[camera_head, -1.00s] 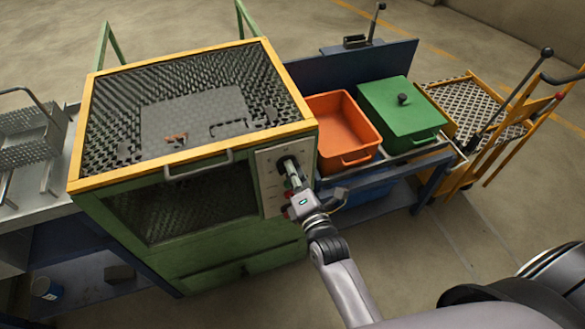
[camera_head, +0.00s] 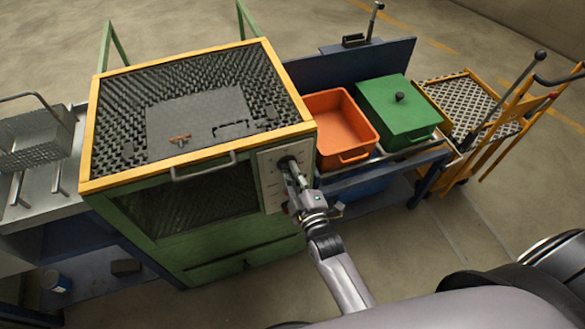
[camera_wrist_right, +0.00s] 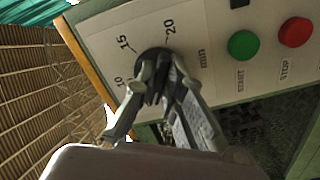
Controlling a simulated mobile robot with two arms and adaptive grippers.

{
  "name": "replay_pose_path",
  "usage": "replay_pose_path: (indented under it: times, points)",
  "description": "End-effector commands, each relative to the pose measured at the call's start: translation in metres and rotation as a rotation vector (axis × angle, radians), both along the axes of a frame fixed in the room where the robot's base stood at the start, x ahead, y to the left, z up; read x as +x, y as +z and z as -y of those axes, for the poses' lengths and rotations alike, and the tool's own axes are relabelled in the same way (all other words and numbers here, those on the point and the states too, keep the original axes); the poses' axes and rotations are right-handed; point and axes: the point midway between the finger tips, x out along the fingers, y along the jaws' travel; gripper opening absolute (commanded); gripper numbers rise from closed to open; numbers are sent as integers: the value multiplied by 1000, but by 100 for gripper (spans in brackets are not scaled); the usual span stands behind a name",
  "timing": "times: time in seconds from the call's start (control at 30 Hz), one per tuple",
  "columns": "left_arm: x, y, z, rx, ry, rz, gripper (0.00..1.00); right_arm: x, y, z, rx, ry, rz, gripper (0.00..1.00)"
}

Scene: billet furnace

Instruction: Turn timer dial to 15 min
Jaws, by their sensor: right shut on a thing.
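The black timer dial (camera_wrist_right: 153,62) sits on the pale control panel (camera_wrist_right: 110,35) of the green furnace, with the marks 10, 15, 20 and "min" around it in the right wrist view. My right gripper (camera_wrist_right: 155,82) is shut on the dial, one finger on each side. In the head view my right gripper (camera_head: 291,168) reaches the upper part of the panel, and the dial (camera_head: 285,162) is partly covered by it. The dial's pointer is hidden by the fingers, so its exact setting cannot be read. My left gripper is not in view.
A green START button (camera_wrist_right: 242,45) and a red STOP button (camera_wrist_right: 295,32) sit close beside the dial. The furnace (camera_head: 245,235) has a yellow-edged mesh top and a front handle (camera_head: 203,167). An orange bin (camera_head: 345,150) and a green lidded box (camera_head: 398,112) stand to its right.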

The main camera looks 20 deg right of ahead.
Motion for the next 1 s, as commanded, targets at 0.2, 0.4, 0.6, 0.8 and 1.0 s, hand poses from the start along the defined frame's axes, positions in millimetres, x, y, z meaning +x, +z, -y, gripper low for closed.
replay_pose_path:
  times: [0.2,0.4,0.6,0.8,1.0]
  points:
    - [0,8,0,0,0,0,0,0,0,-1,208,0,-9,0]
    - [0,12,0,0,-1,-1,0,0,-1,-2,398,0,-16,0]
    - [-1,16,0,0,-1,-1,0,0,-2,-2,587,1,-22,0]
    - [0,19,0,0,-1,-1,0,0,-3,-3,777,0,-29,0]
    - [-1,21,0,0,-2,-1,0,0,-2,-4,967,1,-34,0]
